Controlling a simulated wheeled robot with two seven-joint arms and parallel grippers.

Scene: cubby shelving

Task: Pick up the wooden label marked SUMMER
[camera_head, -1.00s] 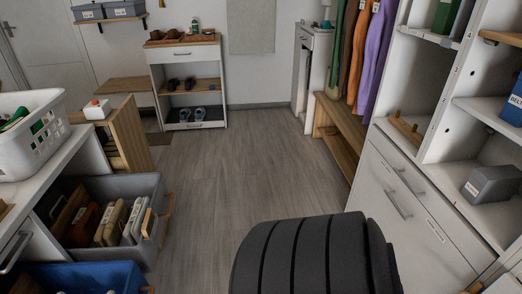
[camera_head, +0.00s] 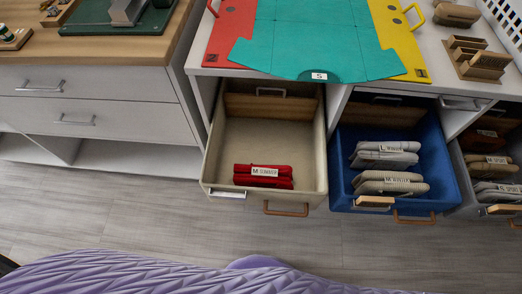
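I cannot make out the word SUMMER on any wooden label. A wooden holder (camera_head: 470,47) stands on the white counter at the right, with a light wooden piece (camera_head: 489,61) at its front whose marking is too small to read. A small wooden plate (camera_head: 374,202) is on the front of the blue bin (camera_head: 342,176), and another (camera_head: 503,209) is on the grey bin at the right edge; their markings are unreadable. A beige bin (camera_head: 211,168) holds folded red clothing (camera_head: 263,183) with a white tag that seems to read M SUMMER. Neither gripper is in view.
A teal folding board (camera_head: 312,38) with red and yellow flaps covers the middle of the counter. A wood-topped drawer unit (camera_head: 95,105) stands at left. The pulled-out bins project over open grey floor (camera_head: 120,215). A purple quilted shape (camera_head: 180,273) fills the bottom edge.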

